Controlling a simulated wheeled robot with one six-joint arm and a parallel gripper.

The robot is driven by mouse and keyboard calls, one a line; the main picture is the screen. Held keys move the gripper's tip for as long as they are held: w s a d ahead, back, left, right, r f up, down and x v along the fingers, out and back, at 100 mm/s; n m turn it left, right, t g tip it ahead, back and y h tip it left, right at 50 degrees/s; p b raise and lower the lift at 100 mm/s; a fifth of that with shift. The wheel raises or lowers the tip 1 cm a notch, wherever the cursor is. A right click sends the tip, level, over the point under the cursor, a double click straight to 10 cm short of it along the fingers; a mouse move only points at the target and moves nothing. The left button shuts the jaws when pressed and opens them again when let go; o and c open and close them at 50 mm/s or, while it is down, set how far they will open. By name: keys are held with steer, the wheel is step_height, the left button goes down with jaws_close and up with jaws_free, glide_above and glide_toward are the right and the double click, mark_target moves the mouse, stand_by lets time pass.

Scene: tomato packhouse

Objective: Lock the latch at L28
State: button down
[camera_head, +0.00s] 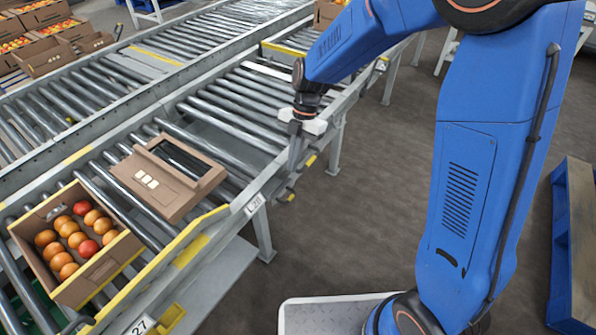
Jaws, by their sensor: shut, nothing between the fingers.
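The L28 label (255,204) is a white tag on the side rail of the near roller conveyor. A small yellow-tipped part (290,197) sticks out below the rail just right of it; it may be the latch, and its position is too small to read. My gripper (294,168) points down at the conveyor's outer edge, up and right of the label. Its fingers are together and hold nothing. In this view they overlap the rail, and I cannot tell whether they touch it.
An open carton of tomatoes (107,262) and a brown carton (135,190) with a window sit on the rollers to the left. The yellow guard rail (190,240) runs beside them. A blue pallet (562,240) stands at right. The floor (345,220) between is clear.

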steer(key=shift+v, duration=0.85)
steer(key=shift+s+a, duration=0.1)
